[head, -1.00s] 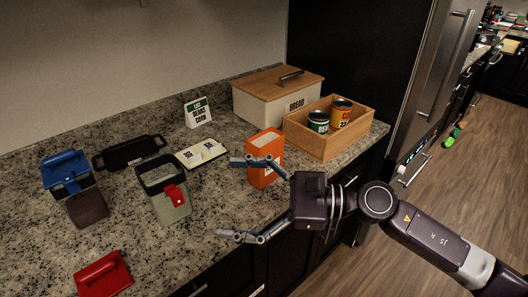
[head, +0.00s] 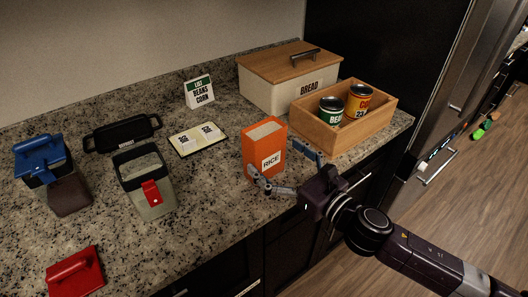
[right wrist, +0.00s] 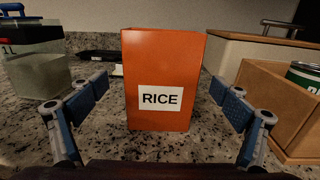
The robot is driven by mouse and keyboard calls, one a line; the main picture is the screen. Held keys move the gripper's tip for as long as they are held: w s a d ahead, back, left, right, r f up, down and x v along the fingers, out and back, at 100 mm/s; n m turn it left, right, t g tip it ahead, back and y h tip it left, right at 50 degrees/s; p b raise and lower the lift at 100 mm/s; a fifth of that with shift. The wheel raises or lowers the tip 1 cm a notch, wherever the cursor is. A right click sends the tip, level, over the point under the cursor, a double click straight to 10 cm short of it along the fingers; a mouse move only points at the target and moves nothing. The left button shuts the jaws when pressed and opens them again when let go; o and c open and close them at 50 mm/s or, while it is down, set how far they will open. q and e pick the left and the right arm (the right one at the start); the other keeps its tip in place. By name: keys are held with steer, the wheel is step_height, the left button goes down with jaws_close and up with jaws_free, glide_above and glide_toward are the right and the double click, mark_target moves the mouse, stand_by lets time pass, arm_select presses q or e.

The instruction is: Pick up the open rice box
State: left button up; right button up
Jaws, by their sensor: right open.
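The open rice box (head: 262,150) is orange with a white RICE label and stands upright on the granite counter. In the right wrist view the rice box (right wrist: 165,65) stands straight ahead, between and just beyond the fingertips. My right gripper (head: 285,167) is open at the box's front right side, with one finger in front of it and one to its right. In the right wrist view both fingers of the right gripper (right wrist: 160,97) are spread wide, with clear gaps to the box. My left gripper is not in view.
A wooden crate (head: 318,135) with two cans stands close to the right of the box. A bread bin (head: 262,87) is behind. A clear container with a red clip (head: 148,200), a recipe booklet (head: 184,147) and a list stand (head: 199,92) are to the left.

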mark_target(272, 152)
steer(key=shift+p+x, duration=0.5)
steer(key=shift+x, duration=1.85)
steer(key=shift+w+d+f, duration=0.1)
steer(key=shift+f, duration=0.05)
steer(key=shift+c, duration=0.2)
steer(key=c, duration=1.6)
steer(key=shift+c, duration=0.9)
